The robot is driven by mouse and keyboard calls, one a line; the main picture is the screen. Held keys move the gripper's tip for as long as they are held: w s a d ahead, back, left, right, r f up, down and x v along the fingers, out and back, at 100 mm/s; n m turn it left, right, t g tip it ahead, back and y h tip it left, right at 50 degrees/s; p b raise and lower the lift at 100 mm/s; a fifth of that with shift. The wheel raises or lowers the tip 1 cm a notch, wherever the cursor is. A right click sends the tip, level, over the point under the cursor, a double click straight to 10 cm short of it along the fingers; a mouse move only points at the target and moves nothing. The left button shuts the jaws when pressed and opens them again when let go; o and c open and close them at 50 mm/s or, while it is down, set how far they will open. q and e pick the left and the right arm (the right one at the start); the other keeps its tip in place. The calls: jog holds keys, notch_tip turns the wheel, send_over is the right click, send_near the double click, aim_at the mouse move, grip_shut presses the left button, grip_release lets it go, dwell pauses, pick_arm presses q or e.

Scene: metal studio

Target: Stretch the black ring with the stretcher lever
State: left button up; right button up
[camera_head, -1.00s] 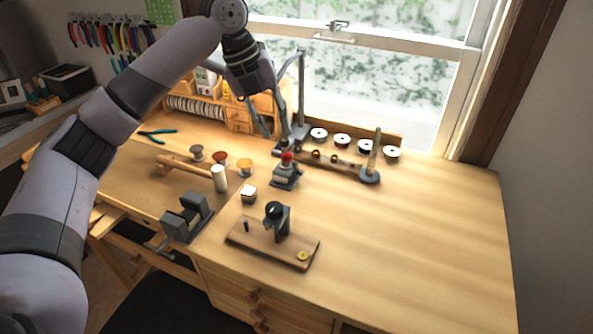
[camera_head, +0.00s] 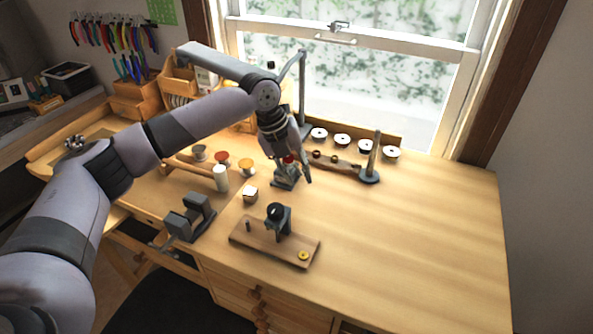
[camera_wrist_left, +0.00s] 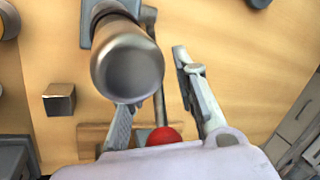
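The stretcher (camera_head: 285,181) is a small grey tool standing mid-table, with a red ball on its lever (camera_head: 288,158). My left gripper (camera_head: 289,168) is open around the top of the stretcher, its fingers apart on either side of the red ball. In the left wrist view, the red ball (camera_wrist_left: 163,136) lies between the open fingers, near the palm, and a thin rod runs up from it. A thick grey cylinder (camera_wrist_left: 127,68) stands close to the fingers there. I cannot make out the black ring for certain. My right gripper is not in view.
A wooden board with a dark post tool (camera_head: 250,240) lies in front. A slim upright rod (camera_head: 374,155) stands right. The table's right side is clear.

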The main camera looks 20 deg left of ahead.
pick_arm(q)
jog(key=shift+c, duration=0.4)
grip_shut()
dwell(0.4)
